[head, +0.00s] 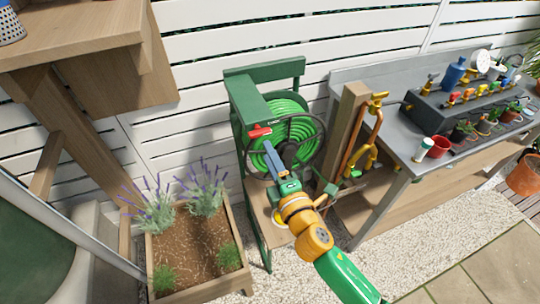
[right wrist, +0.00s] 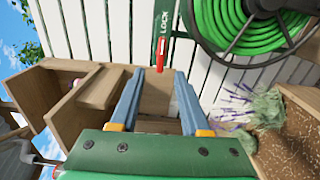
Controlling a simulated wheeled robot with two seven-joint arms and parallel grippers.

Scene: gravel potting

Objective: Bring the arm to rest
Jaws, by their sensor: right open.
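My right arm reaches in from the lower right of the head view. Its right gripper (head: 271,149) is in front of the green hose reel (head: 237,92). In the right wrist view the right gripper (right wrist: 160,73) has its two blue-grey fingers apart, with nothing held between them. A red lever (head: 258,132) is just beyond the fingertips. The lever also shows in the right wrist view (right wrist: 161,52), beside the word LOCK. I cannot tell whether a finger touches it. My left gripper is not in view.
The coiled green hose (head: 290,107) and dark wheel are close to the gripper. A planter box (head: 199,289) with lavender stands at left. A grey bench (head: 404,146) with taps, pots and a watering can stands at right. Gravel (head: 420,222) lies open in front of the bench.

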